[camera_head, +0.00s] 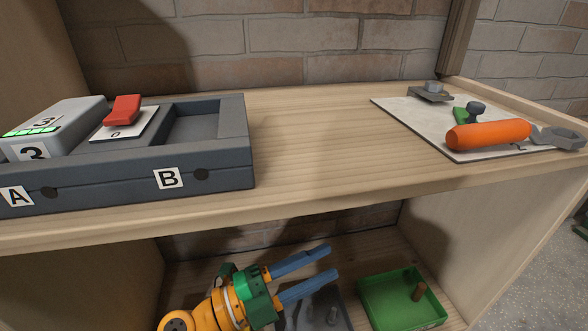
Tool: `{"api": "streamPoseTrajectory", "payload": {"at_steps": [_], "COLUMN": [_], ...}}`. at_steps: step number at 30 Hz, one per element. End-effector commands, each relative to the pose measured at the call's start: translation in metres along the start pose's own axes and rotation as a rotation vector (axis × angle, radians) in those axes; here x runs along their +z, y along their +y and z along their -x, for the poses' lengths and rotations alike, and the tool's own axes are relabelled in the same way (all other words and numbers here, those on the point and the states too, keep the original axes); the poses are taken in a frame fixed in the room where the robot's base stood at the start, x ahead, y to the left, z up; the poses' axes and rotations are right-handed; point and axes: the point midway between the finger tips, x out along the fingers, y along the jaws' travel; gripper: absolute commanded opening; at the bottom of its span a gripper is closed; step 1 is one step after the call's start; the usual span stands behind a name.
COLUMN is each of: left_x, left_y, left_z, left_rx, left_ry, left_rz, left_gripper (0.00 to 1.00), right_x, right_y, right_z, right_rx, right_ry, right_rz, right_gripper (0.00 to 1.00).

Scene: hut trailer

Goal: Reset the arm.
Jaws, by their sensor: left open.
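My left gripper (312,272) shows at the bottom middle, on a yellow arm with a green and white wrist. Its two blue fingers are parallel and apart, pointing right and slightly up, with nothing between them. It is in front of the lower shelf opening, below the upper shelf edge. My right gripper is not in view.
A dark grey tray (215,179) marked A and B stands on the upper shelf (320,130), holding a box (60,122) and a red switch (124,108). An orange-handled tool (488,134) lies on a white sheet (395,106). Below are a green bin (375,318) and a dark plate (308,309).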

Motion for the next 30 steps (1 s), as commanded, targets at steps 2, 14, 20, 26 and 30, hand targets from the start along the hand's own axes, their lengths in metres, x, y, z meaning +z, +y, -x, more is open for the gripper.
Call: {"api": "streamPoseTrajectory", "payload": {"at_steps": [2,14,20,26,30], "left_x": [0.036,0.114,0.047,0.052,0.069], "left_y": [-0.057,0.119,0.195,0.256,0.301], "left_z": [0.028,0.236,0.267,0.278,0.287], "left_rx": [-0.381,-0.455,-0.123,0.003,0.019], "left_ry": [-0.24,-1.517,-1.749,-1.811,-1.828], "left_rz": [0.192,1.094,1.366,1.435,1.439], "left_gripper": [0.47,0.47,0.47,0.47,0.47], "right_x": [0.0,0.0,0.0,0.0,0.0], "right_y": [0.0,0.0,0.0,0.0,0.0], "right_z": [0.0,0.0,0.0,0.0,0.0], "right_rx": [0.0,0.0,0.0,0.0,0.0], "right_ry": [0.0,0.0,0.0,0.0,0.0], "right_rz": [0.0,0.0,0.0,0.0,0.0], "right_gripper": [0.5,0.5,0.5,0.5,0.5]}}
